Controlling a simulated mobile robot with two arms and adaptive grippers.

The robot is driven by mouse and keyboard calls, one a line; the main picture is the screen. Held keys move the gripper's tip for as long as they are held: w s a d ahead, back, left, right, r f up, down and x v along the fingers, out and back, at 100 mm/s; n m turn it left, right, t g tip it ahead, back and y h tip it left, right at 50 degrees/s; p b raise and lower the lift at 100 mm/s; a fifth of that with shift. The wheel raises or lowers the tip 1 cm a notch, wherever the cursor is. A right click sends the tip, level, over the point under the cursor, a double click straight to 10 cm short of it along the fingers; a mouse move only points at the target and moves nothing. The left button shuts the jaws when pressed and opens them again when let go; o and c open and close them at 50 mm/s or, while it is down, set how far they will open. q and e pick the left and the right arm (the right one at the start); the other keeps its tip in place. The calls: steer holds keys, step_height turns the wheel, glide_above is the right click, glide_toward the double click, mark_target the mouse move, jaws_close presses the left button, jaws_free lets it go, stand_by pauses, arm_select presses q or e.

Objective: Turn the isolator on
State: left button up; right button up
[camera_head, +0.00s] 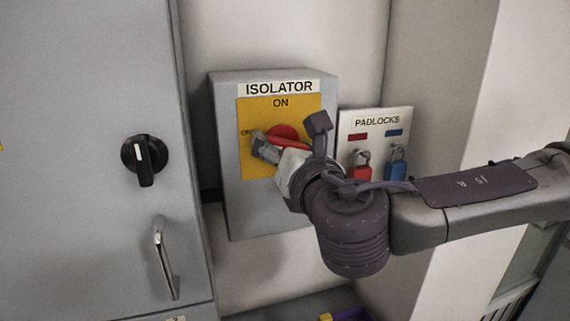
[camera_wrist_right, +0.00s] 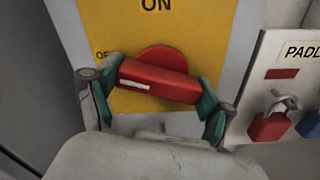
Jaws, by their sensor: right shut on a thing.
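The isolator is a grey box (camera_head: 231,190) with a yellow plate marked ON at the top and a partly hidden word at the left, which looks like OFF. Its red handle (camera_wrist_right: 165,83) sits on a round red hub (camera_wrist_right: 160,55). The handle lies nearly level, its right end slightly lower, with a white mark near its left end. My right gripper (camera_wrist_right: 161,78) is shut on the handle, a green-padded finger at each end. In the head view, my right gripper (camera_head: 284,146) hides part of the handle. My left gripper is not in view.
A padlocks board (camera_head: 345,128) with a red padlock (camera_head: 361,170) and a blue padlock (camera_head: 397,163) is right of the box, close to my right arm. A grey cabinet door (camera_head: 80,200) with a black knob (camera_head: 144,155) and metal handle (camera_head: 163,262) is on the left.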

steer(key=m+b, duration=0.1)
steer(key=m, duration=0.1)
steer(key=m+b, duration=0.3)
steer(key=b, duration=0.1)
steer(key=shift+f+m, duration=0.25)
steer(key=shift+m, duration=0.15)
steer(key=shift+m+b, duration=0.9)
steer(key=shift+b, duration=0.1)
steer(key=m+b, duration=0.2)
steer(key=m, duration=0.1)
steer(key=shift+r, duration=0.1)
steer(key=shift+r+m+b, duration=0.15)
steer(key=shift+m+b, duration=0.9)
steer(key=shift+m, duration=0.65)
steer(key=o, duration=1)
steer(key=shift+o, duration=0.2)
steer(key=shift+s, duration=0.1)
